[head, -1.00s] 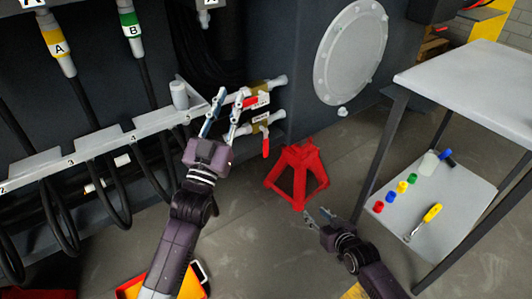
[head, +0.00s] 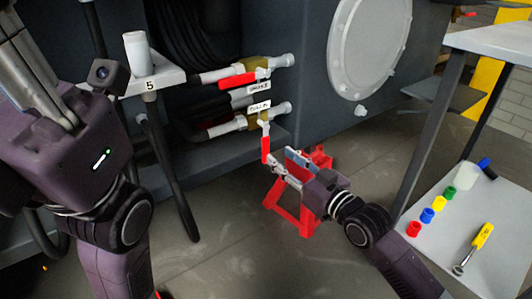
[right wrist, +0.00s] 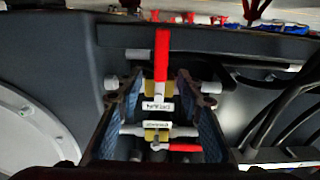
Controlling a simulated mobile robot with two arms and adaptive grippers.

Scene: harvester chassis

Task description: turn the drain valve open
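The drain valve (head: 238,123) is the lower of two brass valves on the dark chassis. Its label (head: 259,108) appears to read DRAIN. Its red handle (head: 265,150) hangs down, crosswise to the pipe. In the right wrist view the handle (right wrist: 162,60) lies between the two fingers. My right gripper (head: 280,165) is open just in front of the handle, one finger on each side; contact cannot be told. My left gripper (head: 35,75) is large at the upper left, away from the valve; its fingertips are out of frame.
The upper valve's red handle (head: 238,81) lies along its pipe. A red stand (head: 290,215) is on the floor below. A white cup (head: 139,52) stands on the ledge at left.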

